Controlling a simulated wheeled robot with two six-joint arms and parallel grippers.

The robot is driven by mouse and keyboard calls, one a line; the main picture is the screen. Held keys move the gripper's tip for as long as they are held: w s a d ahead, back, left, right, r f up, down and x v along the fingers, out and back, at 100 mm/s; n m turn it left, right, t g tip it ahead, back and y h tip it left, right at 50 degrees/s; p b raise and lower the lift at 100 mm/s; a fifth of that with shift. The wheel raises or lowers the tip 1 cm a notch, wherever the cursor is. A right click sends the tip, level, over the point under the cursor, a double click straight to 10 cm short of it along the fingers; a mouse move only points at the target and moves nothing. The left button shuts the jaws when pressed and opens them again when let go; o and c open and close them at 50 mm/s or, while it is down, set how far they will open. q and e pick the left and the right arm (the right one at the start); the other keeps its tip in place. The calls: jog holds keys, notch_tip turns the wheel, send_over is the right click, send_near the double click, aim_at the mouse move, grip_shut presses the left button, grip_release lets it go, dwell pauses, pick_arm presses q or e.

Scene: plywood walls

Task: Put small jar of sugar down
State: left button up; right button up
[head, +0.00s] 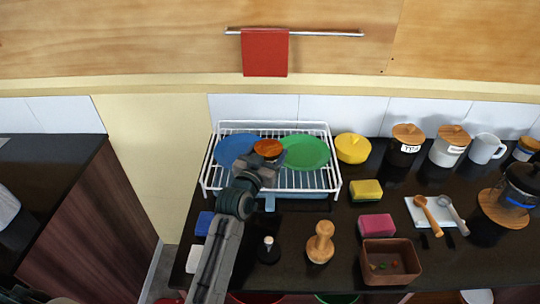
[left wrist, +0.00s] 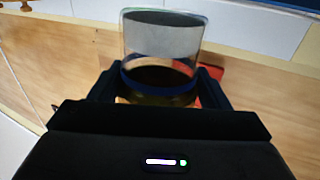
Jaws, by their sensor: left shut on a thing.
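The small jar of sugar (head: 268,148) shows its round brown lid in the head view, in front of the dish rack. In the left wrist view the jar (left wrist: 160,42) is a clear glass cylinder with pale grey and dark parts and a blue band. My left gripper (head: 262,166) is shut on it, with one finger on each side. In the head view the jar overlaps the rack between the blue and green plates; its base is hidden by my gripper. My right gripper is not in view.
A white wire dish rack (head: 326,180) holds a blue plate (head: 232,148) and a green plate (head: 308,153). A wooden tamper-like item (head: 320,243), yellow sponge (head: 366,190), pink sponge (head: 377,225) and brown box (head: 390,278) stand on the dark counter (head: 345,215). Canisters line the back right.

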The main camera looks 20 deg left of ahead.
pick_arm(q)
jog(key=shift+w+d, duration=0.2)
jog(key=shift+w, duration=0.2)
jog(key=shift+w+f, duration=0.1)
jog(key=shift+f, duration=0.1)
notch_tip(320, 180, down, 2)
jog(key=shift+f+p, duration=0.15)
jog(key=shift+p, duration=0.45)
jog(key=shift+f, duration=0.45)
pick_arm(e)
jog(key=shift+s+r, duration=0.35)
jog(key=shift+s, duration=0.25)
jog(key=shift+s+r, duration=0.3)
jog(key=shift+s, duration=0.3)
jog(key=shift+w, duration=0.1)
pick_arm(q)
jog(key=shift+f, duration=0.15)
jog(key=o, duration=1.1)
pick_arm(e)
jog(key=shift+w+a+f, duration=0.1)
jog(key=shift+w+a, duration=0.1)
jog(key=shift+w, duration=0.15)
